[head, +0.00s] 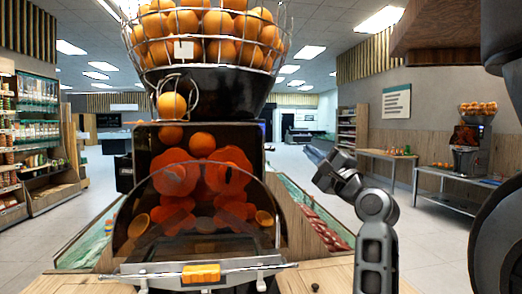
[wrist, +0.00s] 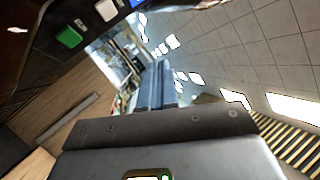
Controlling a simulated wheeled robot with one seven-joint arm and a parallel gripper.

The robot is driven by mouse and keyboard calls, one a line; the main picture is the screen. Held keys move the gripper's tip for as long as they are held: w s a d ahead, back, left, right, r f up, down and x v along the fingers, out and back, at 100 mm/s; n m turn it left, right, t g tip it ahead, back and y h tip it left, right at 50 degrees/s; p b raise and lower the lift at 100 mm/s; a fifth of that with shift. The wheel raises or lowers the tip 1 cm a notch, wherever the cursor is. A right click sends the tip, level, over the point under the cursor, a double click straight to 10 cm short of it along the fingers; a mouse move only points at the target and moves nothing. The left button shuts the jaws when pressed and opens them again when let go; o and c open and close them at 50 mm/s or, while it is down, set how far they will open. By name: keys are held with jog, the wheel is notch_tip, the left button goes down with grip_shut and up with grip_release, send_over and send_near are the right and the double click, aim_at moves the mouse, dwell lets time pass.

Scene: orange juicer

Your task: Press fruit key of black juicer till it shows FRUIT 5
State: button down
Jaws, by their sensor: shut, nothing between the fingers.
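The black juicer (head: 205,195) stands in front of me in the head view, with a wire basket of oranges on top and orange-red press drums behind a clear cover. My gripper (head: 312,153) is to the right of the juicer, apart from its front, with its fingers together and empty. In the wrist view my gripper (wrist: 157,85) points past a dark panel (wrist: 85,55) at the upper left. No reading or key label is legible.
A second juicer (head: 468,145) stands on a side table (head: 450,200) at the right. Shelves (head: 40,130) line the left. A wooden counter (head: 335,272) lies under the near juicer. The air right of the juicer is free around my arm.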

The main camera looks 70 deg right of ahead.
jog(key=w, duration=0.8)
jog(key=shift+w+d+p, duration=0.2)
jog(key=shift+w+p, duration=0.1)
jog(key=shift+w, duration=0.1)
jog(key=shift+w, duration=0.15)
dwell(1.8)
jog(key=shift+w, duration=0.3)
jog(key=shift+w+p, duration=0.4)
jog(key=shift+w, duration=0.05)
dwell(0.9)
jog(key=shift+s, duration=0.9)
